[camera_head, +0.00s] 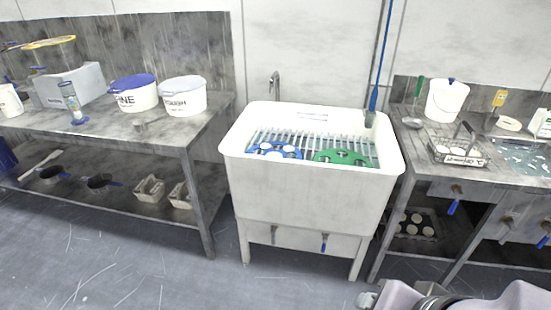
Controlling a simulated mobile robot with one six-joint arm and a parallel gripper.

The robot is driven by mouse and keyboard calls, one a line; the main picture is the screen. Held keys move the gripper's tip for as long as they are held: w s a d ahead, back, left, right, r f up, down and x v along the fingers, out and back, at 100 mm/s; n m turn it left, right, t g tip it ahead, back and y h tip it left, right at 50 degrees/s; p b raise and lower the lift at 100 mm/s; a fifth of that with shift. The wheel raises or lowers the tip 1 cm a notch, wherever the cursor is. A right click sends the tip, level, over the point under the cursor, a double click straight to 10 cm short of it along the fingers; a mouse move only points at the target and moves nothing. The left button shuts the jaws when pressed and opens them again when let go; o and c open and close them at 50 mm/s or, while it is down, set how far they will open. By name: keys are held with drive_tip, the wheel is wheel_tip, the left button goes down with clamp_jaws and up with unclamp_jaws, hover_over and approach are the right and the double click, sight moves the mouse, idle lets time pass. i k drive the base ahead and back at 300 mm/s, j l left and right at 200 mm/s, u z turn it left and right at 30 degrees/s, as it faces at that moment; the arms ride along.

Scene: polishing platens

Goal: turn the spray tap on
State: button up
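A white sink (290,190) on legs stands in the middle against the wall. A thin grey spout (275,86) rises behind the sink's back rim. I cannot tell which tap is the spray tap, and no spray shows. Only pale links of my arm show at the bottom right, apart from the sink; my gripper is not clearly in view.
A slatted rack in the sink bears a blue disc (275,151) and a green disc (343,157). The right bench (416,140) has more blue-handled valves (453,207) on its front. The left bench holds tubs (183,98). The floor before the sink (220,285) is clear.

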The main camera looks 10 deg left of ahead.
sight(455, 204)
drive_tip(key=i+l+z, duration=0.25)
drive_tip(key=i+l, duration=0.25)
drive_tip(key=i+l+z, duration=0.25)
drive_tip(key=i+l, duration=0.2)
drive_tip(key=i, duration=0.1)
